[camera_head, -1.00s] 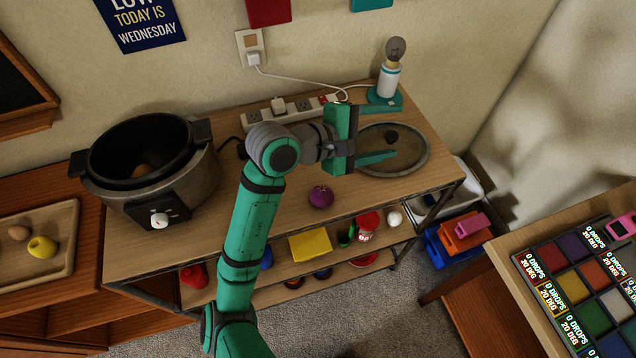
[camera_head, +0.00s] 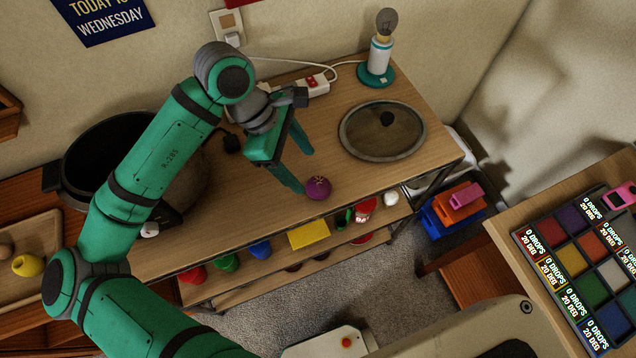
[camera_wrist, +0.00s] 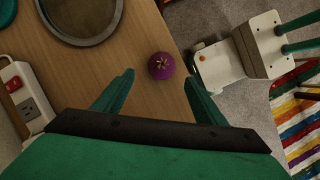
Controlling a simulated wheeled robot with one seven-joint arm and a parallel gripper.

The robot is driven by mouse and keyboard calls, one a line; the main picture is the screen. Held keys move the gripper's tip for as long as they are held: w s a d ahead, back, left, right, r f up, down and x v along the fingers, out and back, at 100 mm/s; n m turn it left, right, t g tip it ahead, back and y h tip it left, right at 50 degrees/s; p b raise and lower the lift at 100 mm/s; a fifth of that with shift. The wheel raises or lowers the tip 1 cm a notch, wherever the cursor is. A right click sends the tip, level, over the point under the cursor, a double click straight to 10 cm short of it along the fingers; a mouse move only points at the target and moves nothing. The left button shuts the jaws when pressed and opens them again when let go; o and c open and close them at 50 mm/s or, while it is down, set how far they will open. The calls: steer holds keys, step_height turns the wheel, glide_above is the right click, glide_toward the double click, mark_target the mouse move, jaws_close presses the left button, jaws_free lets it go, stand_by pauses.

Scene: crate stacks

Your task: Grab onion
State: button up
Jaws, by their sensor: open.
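The onion is a round purple bulb (camera_head: 318,188) on the wooden table top, near its front edge. It also shows in the wrist view as a purple ball (camera_wrist: 161,66) with a pale tuft on top. My gripper (camera_head: 306,171) is open and empty, its two green fingers pointing down toward the table just left of the onion. In the wrist view my gripper (camera_wrist: 160,80) has its fingers spread, and the onion lies beyond the tips, roughly midway between them. I cannot tell whether the near fingertip touches the onion.
A round lid (camera_head: 383,131) lies right of the onion, with a lamp (camera_head: 380,60) behind it. A power strip (camera_head: 308,88) lies at the back. A large pot (camera_head: 85,150) stands left, partly behind my arm. Shelves below hold a yellow block (camera_head: 309,236) and other items.

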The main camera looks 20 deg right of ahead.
mark_target(314, 182)
steer(key=shift+x, duration=4.05)
steer(key=shift+s, duration=0.15)
steer(key=c, duration=1.2)
